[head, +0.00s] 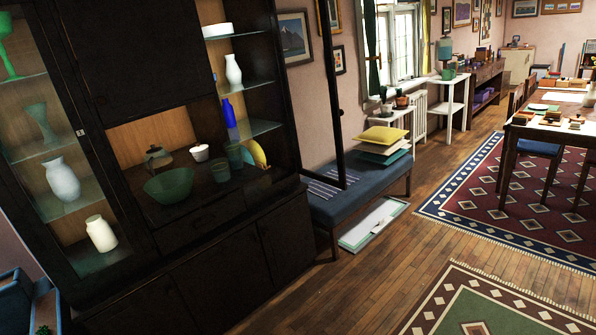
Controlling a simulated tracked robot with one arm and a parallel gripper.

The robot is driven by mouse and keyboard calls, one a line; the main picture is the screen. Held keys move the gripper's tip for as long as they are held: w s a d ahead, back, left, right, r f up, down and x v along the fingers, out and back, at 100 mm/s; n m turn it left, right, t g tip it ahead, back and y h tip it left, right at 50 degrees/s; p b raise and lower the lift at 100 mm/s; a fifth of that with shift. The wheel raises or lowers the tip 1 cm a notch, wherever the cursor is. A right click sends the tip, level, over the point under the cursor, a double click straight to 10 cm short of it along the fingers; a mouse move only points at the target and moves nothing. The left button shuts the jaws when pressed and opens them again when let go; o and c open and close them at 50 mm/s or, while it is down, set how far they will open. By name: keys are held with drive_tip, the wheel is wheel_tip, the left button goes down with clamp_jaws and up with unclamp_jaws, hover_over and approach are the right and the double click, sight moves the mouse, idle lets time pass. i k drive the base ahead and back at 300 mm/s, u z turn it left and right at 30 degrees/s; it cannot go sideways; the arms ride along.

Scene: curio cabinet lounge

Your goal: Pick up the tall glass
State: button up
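A dark curio cabinet (225,222) fills the left side of the view. Two dull green glass tumblers stand on its open counter: one in front (220,173) and one just behind it to the right (234,156). A green footed glass (8,58) is on an upper shelf at the far left, cut by the picture edge. A tall, greenish, waisted glass vessel (41,123) stands on the shelf below it. I cannot tell for sure which of these is the tall glass. My gripper does not show.
A green bowl (168,186), teapot (157,157), white cup (200,152) and upright yellow plate (258,155) share the counter. Wooden floor (345,285) is clear in front.

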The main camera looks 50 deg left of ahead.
sight(232, 148)
drive_tip(key=u, duration=0.3)
drive_tip(key=i, duration=1.3)
drive_tip(key=u, duration=1.15)
drive_tip(key=i, duration=1.65)
drive_tip(key=u, duration=0.75)
